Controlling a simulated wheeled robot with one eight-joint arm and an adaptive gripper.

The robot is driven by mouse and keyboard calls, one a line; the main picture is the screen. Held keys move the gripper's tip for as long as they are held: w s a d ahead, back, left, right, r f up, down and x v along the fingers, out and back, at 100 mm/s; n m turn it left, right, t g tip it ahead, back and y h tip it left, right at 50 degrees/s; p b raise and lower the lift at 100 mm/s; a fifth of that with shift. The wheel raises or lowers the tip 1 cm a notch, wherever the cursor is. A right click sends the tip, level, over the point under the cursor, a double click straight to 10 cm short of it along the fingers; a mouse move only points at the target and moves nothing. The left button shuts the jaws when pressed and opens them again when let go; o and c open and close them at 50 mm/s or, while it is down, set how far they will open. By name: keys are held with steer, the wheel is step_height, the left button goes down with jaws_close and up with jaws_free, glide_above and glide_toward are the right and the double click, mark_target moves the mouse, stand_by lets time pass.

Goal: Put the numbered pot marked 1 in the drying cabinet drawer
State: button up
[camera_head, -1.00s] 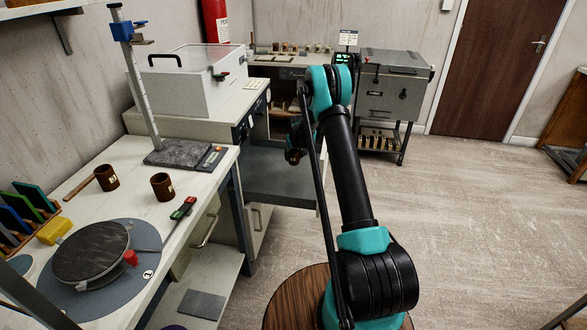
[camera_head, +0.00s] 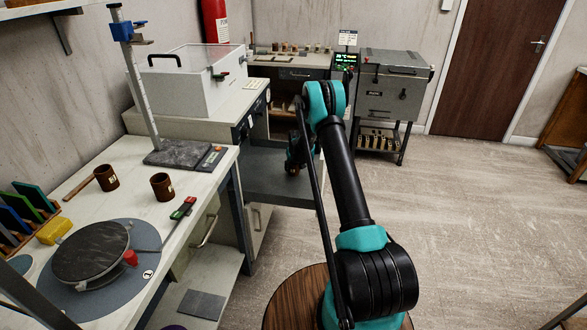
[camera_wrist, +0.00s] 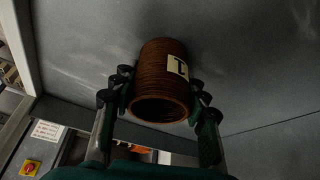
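The brown ribbed pot marked 1 (camera_wrist: 162,85) sits between the fingers of my gripper (camera_wrist: 160,90), its open mouth toward the wrist camera and its label showing. The fingers appear to press on both sides of it. Behind it is a grey surface (camera_wrist: 80,40), which looks like the floor of the pulled-out drawer (camera_head: 262,180) below the bench with the white box. In the head view my gripper (camera_head: 295,155) is low over this drawer, with the pot barely visible. I cannot tell whether the pot touches the drawer floor.
Two other brown labelled pots, one with a handle (camera_head: 107,178) and one without (camera_head: 162,187), stand on the left bench, near a turntable wheel (camera_head: 91,252) and a stand (camera_head: 170,153). A grey kiln (camera_head: 392,85) stands at the back. Floor on the right is clear.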

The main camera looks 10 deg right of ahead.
steer(key=o, duration=0.4)
steer(key=shift+o, duration=0.2)
steer(key=v, duration=1.2)
steer(key=shift+r, duration=0.2)
